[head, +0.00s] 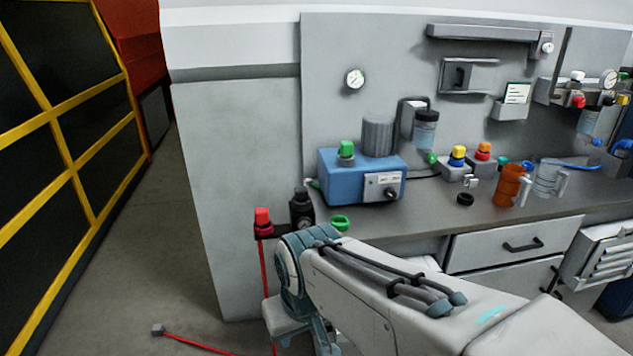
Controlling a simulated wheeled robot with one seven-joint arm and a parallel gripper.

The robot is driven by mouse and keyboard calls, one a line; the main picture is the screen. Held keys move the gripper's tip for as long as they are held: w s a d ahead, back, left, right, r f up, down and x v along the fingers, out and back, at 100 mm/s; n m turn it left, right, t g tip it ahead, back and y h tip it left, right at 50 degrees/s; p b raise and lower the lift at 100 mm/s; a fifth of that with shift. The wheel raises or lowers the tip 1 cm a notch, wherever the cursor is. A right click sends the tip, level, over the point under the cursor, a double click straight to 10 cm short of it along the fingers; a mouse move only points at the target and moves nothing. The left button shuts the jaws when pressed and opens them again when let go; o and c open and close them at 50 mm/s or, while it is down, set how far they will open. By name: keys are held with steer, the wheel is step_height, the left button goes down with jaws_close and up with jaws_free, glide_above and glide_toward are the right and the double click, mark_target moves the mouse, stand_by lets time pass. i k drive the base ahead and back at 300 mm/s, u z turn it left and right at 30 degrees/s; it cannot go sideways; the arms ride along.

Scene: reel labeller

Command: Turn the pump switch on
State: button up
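A blue box-shaped unit (335,180), which looks like the pump, stands on the left part of the grey bench. A grey ribbed cylinder (378,135) and a green cap (346,150) are on top of it. Its front has a light grey panel (376,185) with a dark round knob or switch (390,194) at the lower right; its setting is too small to read. A wall plate (481,76) with a dark lever-like part also shows above the bench. My arm crosses the lower middle, in front of the bench. My gripper is not visible.
A red-topped post (263,218), a black fitting (302,208) and a green ring (340,222) are near the bench's left end. Yellow (457,154) and orange (483,150) caps, an orange jug (508,186) and a clear jug (547,180) stand to the right. Floor at left is mostly clear.

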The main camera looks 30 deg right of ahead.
mark_target(390, 193)
steer(key=u, duration=0.1)
steer(key=i, duration=0.55)
steer(key=z, duration=0.65)
steer(key=i, duration=0.55)
steer(key=z, duration=0.65)
